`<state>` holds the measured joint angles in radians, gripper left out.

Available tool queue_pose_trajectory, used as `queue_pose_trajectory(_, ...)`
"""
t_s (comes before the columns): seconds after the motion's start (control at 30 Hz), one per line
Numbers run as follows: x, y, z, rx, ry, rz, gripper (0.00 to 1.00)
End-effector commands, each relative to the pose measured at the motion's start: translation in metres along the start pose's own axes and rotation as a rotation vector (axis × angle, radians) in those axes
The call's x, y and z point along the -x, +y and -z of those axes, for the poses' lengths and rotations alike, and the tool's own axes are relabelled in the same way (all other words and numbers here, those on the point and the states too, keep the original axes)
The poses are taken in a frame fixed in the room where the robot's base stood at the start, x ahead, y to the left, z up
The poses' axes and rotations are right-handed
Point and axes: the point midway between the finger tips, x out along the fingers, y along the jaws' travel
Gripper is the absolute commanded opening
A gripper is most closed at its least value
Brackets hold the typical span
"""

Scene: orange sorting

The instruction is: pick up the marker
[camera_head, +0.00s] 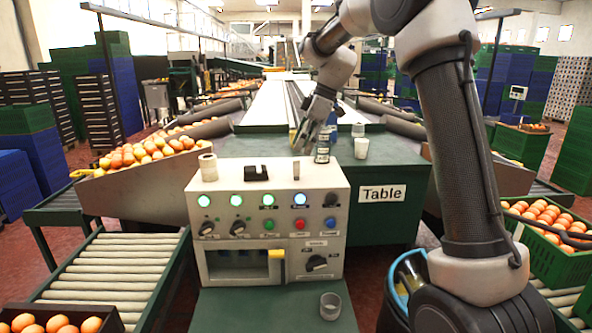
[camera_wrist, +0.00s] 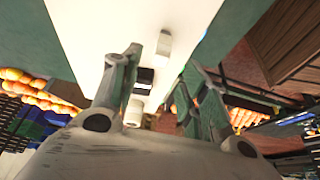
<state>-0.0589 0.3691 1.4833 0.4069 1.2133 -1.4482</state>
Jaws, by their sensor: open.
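I cannot pick out the marker for certain. A small, thin, pale upright thing (camera_head: 296,170) stands on top of the control box in the head view; it is too small to name. My gripper (camera_head: 311,140) points down over the green table, just behind the control box. In the wrist view the two fingers of my gripper (camera_wrist: 160,70) stand apart, with nothing seen held between them. A can-like item (camera_head: 322,154) is close by the fingers, partly hidden by them.
The control box (camera_head: 270,200) carries a pale roll (camera_head: 208,167) and a black item (camera_head: 257,172). A white cup (camera_head: 361,148) stands on the green table (camera_head: 385,215) to the right. Oranges (camera_head: 150,150) fill the left chute.

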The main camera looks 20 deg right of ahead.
Motion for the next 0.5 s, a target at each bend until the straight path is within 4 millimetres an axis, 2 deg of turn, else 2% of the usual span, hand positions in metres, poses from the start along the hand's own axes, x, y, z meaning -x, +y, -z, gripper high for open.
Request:
queue_pose_trajectory(0.3, -0.047, 0.000, -0.002, -0.003, -0.001, 0.003, 0.44)
queue_pose_trajectory(0.5, -0.063, 0.000, -0.002, -0.003, -0.001, 0.001, 0.44)
